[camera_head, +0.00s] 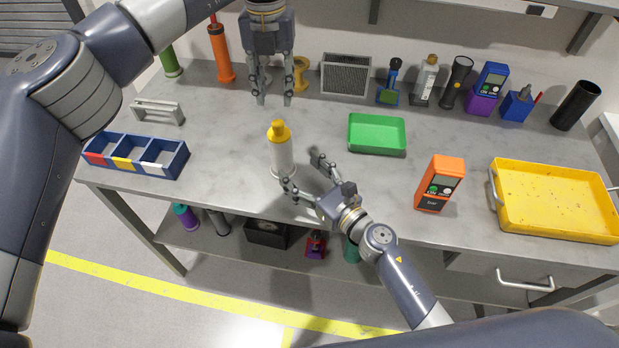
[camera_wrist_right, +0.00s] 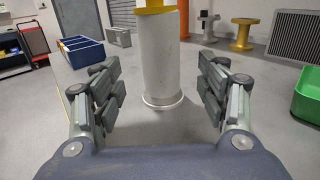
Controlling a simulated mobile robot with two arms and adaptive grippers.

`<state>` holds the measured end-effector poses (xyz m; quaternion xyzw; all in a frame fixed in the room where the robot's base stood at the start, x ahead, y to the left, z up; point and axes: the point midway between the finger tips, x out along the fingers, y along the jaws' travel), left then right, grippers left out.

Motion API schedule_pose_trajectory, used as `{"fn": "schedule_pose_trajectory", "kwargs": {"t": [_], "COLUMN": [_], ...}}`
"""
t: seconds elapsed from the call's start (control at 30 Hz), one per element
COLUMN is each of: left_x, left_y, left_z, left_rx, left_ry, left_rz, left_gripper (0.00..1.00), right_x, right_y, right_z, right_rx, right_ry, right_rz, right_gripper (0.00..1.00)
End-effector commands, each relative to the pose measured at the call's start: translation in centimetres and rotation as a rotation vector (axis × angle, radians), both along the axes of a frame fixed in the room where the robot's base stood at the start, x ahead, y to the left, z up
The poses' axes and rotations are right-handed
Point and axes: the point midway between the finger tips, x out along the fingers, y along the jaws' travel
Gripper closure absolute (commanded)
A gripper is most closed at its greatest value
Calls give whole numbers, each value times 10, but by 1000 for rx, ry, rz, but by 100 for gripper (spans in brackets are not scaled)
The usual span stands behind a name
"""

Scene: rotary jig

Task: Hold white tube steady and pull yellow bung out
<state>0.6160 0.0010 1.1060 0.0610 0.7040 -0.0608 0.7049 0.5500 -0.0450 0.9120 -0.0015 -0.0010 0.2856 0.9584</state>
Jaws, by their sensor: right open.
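The white tube (camera_head: 281,157) stands upright on the grey bench, with the yellow bung (camera_head: 278,131) seated in its top. In the right wrist view the white tube (camera_wrist_right: 159,60) stands between the fingers, and only the lower edge of the yellow bung (camera_wrist_right: 156,8) shows. My right gripper (camera_head: 302,174) is open, low at the tube's near right side, its fingers on either side of the tube with gaps to it. The right wrist view shows the same gripper (camera_wrist_right: 160,88). My left gripper (camera_head: 273,101) points down above and behind the bung, apart from it, with its fingers spread and empty.
A blue divided bin (camera_head: 133,168) and a grey handle (camera_head: 158,108) lie at left. A green tray (camera_head: 377,146), an orange meter (camera_head: 439,184) and a yellow tray (camera_head: 556,207) are at right. Several bottles and tools line the back. The bench around the tube is clear.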

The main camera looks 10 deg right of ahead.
Motion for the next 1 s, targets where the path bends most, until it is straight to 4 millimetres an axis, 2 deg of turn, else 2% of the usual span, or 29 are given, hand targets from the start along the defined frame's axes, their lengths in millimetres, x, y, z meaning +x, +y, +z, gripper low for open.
{"fn": "schedule_pose_trajectory", "kwargs": {"t": [0.2,0.4,0.6,0.83,0.87,1.0], "left_x": [0,0,0,0,0,0], "left_y": [0,0,0,0,0,0], "left_z": [0,0,0,0,0,0], "left_rx": [0,0,0,0,0,0], "left_ry": [0,0,0,0,0,0], "left_rz": [0,0,0,0,0,0], "left_gripper": [67,67,67,67,67,67], "right_x": [36,58,66,66,66,66], "right_y": [23,38,43,44,44,43], "right_z": [1,0,0,0,0,0], "right_rx": [4,4,3,3,3,3], "right_ry": [0,1,1,1,1,1], "right_rz": [-1,-1,0,0,0,-1], "right_gripper": [32,32,32,32,35,66]}}
